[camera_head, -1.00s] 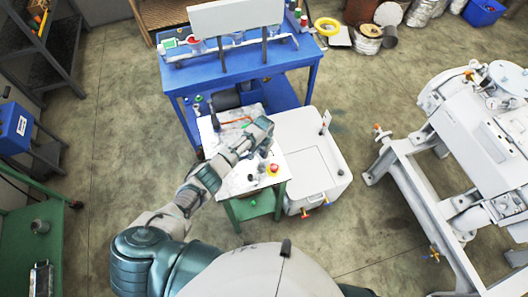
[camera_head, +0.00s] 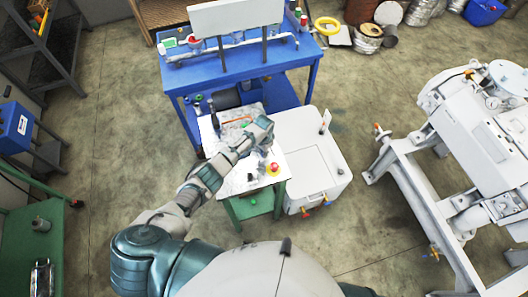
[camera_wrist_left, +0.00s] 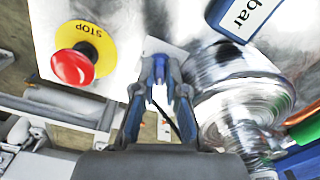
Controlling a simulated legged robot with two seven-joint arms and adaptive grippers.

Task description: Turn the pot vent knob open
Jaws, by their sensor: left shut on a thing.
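My left gripper (camera_head: 263,152) is over the small metal-topped stand (camera_head: 240,182), at the end of the arm reaching in from the left. In the left wrist view its two blue fingers (camera_wrist_left: 162,68) are drawn together on a small part, which I take as the pot vent knob. The fingers hide most of this part, so its turn angle cannot be read. A shiny ribbed metal cylinder (camera_wrist_left: 240,95), which may be the pot, lies just right of the fingers. My right gripper is not in view.
A red stop button (camera_head: 273,169) on a yellow disc is close to the gripper. A white chest (camera_head: 318,165) stands right of the stand, and a blue workbench (camera_head: 240,64) behind it. A grey machine frame (camera_head: 410,200) is at the right.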

